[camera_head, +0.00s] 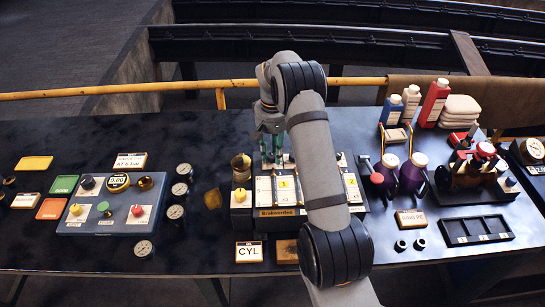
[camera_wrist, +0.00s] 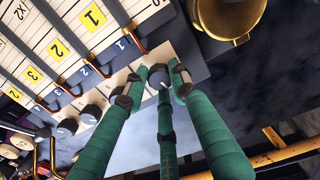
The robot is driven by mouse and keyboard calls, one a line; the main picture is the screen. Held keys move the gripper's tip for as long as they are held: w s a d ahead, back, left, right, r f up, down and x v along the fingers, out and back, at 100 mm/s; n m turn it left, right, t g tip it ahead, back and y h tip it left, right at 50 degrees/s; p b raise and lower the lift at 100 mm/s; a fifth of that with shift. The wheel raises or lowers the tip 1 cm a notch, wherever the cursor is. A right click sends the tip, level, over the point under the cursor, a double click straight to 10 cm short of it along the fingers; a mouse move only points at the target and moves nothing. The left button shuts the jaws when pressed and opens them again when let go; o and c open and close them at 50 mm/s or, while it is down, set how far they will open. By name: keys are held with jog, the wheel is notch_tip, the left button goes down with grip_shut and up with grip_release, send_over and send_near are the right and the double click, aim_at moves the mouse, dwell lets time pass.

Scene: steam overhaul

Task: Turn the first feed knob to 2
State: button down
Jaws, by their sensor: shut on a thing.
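The feed device (camera_head: 282,211) stands at the table's middle, with upright numbered yellow labels on its front columns. In the wrist view a row of dark-topped feed knobs runs along its far edge. My gripper (camera_head: 271,143) is at the back left of the device, and its green fingers also show in the wrist view (camera_wrist: 160,88). They are closed around the end knob (camera_wrist: 159,77), beside the column marked 1. The knob's pointer setting cannot be read. Two other knobs (camera_wrist: 90,114) and (camera_wrist: 67,127) stand apart from my fingers.
A brass cup (camera_wrist: 226,18) stands beside the gripped knob and shows left of the device in the head view (camera_head: 241,167). Purple jugs (camera_head: 413,172) stand to the right. A blue control box (camera_head: 113,202) is at the left, with dials between. A yellow rail (camera_head: 130,89) runs behind.

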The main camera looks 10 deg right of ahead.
aim_at(272, 155)
jog(key=shift+m+b, duration=0.3)
jog(key=shift+m, duration=0.3)
jog(key=c, duration=1.4)
grip_release()
notch_tip(272, 155, up, 12)
